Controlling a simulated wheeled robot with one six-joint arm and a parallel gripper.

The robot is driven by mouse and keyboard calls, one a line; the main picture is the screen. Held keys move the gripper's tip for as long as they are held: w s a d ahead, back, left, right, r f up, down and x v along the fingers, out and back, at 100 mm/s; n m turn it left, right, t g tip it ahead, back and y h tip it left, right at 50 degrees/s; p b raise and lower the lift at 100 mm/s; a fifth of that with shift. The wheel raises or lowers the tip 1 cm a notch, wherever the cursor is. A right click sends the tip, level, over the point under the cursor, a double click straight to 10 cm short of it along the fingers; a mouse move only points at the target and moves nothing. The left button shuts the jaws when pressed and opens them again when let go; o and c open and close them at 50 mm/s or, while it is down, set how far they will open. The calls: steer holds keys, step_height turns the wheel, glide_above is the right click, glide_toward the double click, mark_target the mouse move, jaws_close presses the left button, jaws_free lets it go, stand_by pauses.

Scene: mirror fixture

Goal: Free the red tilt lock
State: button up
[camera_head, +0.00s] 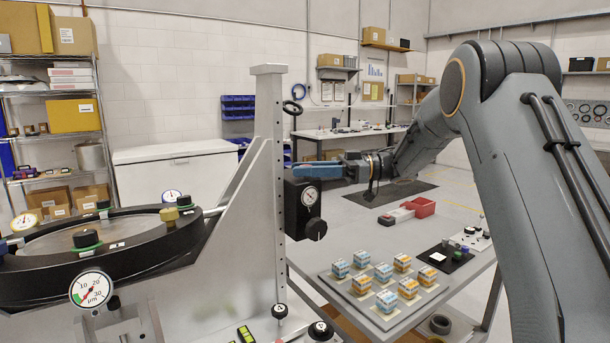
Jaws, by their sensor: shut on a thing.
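My gripper (319,170) reaches in from the right, its blue fingers level, at the top of a black block (304,218) on the upright post (271,145). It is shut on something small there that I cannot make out. The black block carries a white dial and a dark knob. I cannot pick out a red tilt lock in this view; the block, post and fingers may hide it. The mirror fixture's black ring (75,259) lies at the left, with knobs and dials around its rim. A grey slanted bracket (232,235) stands between ring and post.
A white cabinet (175,185), shelves (52,130) and a workbench (345,133) stand farther back.

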steer(key=n+g+h+b, duration=0.1)
steer(key=n+g+b, duration=0.1)
steer(key=g, duration=0.2)
steer(key=shift+n, duration=0.3)
steer(key=shift+n+g, duration=0.3)
steer(key=shift+g, duration=0.2)
steer(key=shift+r+b, duration=0.15)
steer(key=shift+b, duration=0.15)
steer(key=o, duration=1.1)
steer(key=shift+c, duration=0.2)
step_height(320, 180, up, 8)
steer(key=shift+s+p, duration=0.1)
steer(key=shift+p, duration=0.25)
steer(key=shift+r+p, duration=0.95)
steer(key=shift+p, duration=0.4)
